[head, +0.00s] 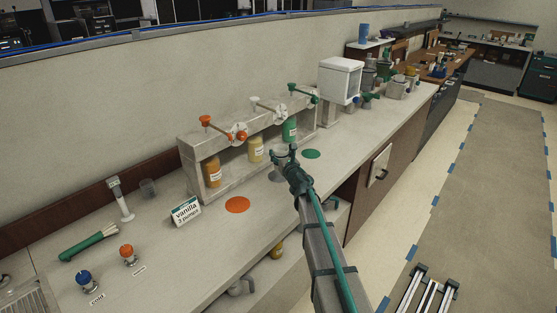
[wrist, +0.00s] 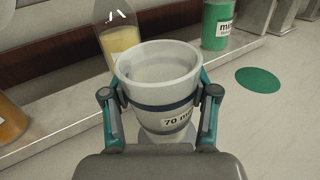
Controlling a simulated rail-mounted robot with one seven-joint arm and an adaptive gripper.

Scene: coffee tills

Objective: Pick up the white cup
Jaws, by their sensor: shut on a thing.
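The white cup (wrist: 160,85) is pale with a dark band and a label reading "70 m…", and it stands between my gripper's fingers in the wrist view. My gripper (wrist: 160,107) is shut on it, with one teal finger on each side against the band. The cup looks upright and its open top faces the camera. In the head view my gripper (head: 284,156) is over the counter in front of the dispensers. I cannot make out the cup clearly there, nor whether its base touches the counter.
Behind the cup stands a dispenser rack (head: 225,168) with orange, yellow and green bottles. An orange disc (head: 237,205) and a green disc (head: 311,154) mark the counter. A "vanilla 3 pumps" sign (head: 185,212) stands to the left. A white-topped machine (head: 340,80) is to the right.

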